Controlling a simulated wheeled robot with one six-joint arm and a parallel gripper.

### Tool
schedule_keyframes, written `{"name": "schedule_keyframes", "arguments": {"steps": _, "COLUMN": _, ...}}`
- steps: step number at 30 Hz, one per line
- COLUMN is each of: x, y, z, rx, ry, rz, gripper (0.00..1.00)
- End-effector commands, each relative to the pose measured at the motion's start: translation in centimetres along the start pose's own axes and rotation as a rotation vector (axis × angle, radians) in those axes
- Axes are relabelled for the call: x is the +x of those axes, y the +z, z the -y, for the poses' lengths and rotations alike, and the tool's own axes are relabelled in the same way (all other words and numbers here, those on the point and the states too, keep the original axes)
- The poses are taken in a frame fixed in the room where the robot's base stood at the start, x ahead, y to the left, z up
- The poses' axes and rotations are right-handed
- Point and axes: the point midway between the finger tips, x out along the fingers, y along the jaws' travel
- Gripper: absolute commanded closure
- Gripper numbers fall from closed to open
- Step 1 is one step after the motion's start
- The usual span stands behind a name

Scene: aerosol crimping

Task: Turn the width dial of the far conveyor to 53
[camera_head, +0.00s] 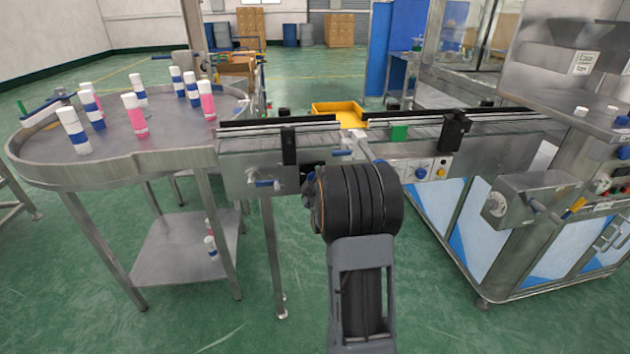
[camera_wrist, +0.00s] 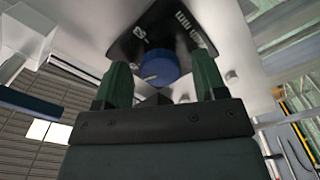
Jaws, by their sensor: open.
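In the wrist view a round blue dial (camera_wrist: 160,67) with a pale pointer line sits on a black plate (camera_wrist: 183,28) with white markings. The markings are tilted and too small to read surely. My gripper (camera_wrist: 161,74) is open, with one green finger on each side of the dial. I see gaps between the fingers and the dial; the exact depth is unclear. In the head view my arm reaches to the conveyor (camera_head: 265,160) and hides my fingertips. A blue knob (camera_head: 421,173) shows on the conveyor's front panel right of my arm; I cannot tell if it is the same dial.
A round metal table (camera_head: 110,165) with several white-capped bottles stands at the left. A yellow tray (camera_head: 338,112) lies behind the conveyor. A steel machine (camera_head: 545,195) with a protruding box stands at the right. Black brackets (camera_head: 453,130) stick up along the conveyor. Green floor is clear in front.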

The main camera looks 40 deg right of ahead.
Motion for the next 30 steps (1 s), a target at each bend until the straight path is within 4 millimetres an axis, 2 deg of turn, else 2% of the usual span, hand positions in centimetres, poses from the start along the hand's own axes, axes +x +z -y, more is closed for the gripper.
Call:
{"name": "schedule_keyframes", "arguments": {"steps": 8, "x": 0.09, "y": -0.01, "z": 0.01, "rx": 0.000, "ry": -0.001, "rz": 0.000, "gripper": 0.35}}
{"name": "schedule_keyframes", "arguments": {"steps": 24, "x": 0.07, "y": -0.01, "z": -0.01, "rx": 0.000, "ry": 0.000, "rz": 0.000, "gripper": 0.84}}
{"name": "schedule_keyframes", "arguments": {"steps": 30, "x": 0.09, "y": 0.13, "z": 0.02, "rx": 0.019, "ry": 0.001, "rz": 0.001, "gripper": 0.84}}
